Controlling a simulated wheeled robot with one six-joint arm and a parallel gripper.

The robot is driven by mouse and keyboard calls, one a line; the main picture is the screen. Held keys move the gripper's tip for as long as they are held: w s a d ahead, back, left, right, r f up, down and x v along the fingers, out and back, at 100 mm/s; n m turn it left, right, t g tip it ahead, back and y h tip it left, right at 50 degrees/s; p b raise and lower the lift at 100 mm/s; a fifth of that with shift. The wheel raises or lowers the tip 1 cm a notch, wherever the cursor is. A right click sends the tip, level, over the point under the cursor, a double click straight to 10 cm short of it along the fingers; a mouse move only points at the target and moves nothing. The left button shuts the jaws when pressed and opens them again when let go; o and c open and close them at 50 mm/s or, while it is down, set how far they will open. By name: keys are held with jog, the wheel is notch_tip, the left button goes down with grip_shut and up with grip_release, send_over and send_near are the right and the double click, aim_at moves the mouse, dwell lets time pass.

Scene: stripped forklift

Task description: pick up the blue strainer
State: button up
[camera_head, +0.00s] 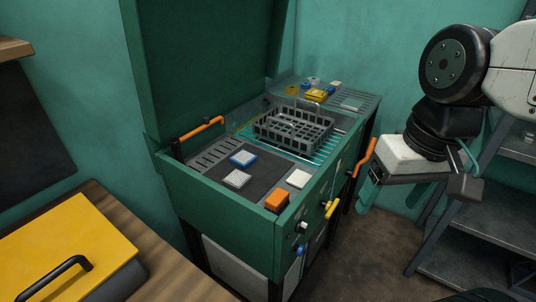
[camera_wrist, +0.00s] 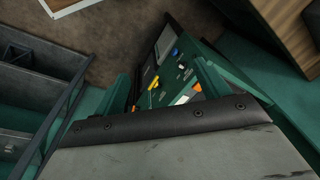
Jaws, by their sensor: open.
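A small square piece with a blue rim and a pale grid top (camera_head: 243,158) lies on the dark mat of the green cabinet; it is the closest match to the blue strainer. I cannot make it out in the wrist view. My gripper (camera_head: 392,190) hangs to the right of the cabinet, beyond its orange side handle, well apart from the blue-rimmed piece. In the wrist view my gripper (camera_wrist: 165,85) shows two green fingers spread apart, open and empty, with the cabinet's front beyond them.
A pale grid piece (camera_head: 236,179), a white block (camera_head: 298,179) and an orange block (camera_head: 277,201) share the cabinet top (camera_head: 190,185). A grey basket (camera_head: 292,128) stands behind. Orange handles (camera_head: 202,128) and a raised lid (camera_head: 205,60) border it. Shelves (camera_head: 470,225) stand right.

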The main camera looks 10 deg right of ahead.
aim_at(243, 156)
jog(key=w+a+f+m+t+y, duration=0.1)
jog(key=w+a+f+m+y, duration=0.1)
jog(key=w+a+m+y, duration=0.6)
jog(key=w+a+f+m+t+y, duration=0.1)
jog(key=w+a+f+m+y, duration=0.2)
jog(key=w+a, duration=0.9)
jog(key=w+d+f+m+t+h, duration=0.1)
jog(key=w+d+f+m+t, duration=0.1)
jog(key=w+f+m, duration=0.3)
jog(key=w+d+f+m+t+h, duration=0.1)
jog(key=w+f+m+t, duration=0.1)
jog(key=w+f+m, duration=0.3)
jog(key=w+d+f+m+t, duration=0.2)
jog(key=w+f+m, duration=0.3)
jog(key=w, duration=0.5)
jog(key=shift+w+d+f+m+t+h, duration=0.3)
jog(key=shift+d+m+t+h, duration=0.1)
jog(key=shift+m+t, duration=0.15)
jog(key=x, duration=0.7)
jog(key=shift+f, duration=0.3)
jog(key=shift+w+a+f, duration=0.15)
jog(key=shift+w+a, duration=0.05)
jog(key=shift+w, duration=0.1)
jog(key=c, duration=0.9)
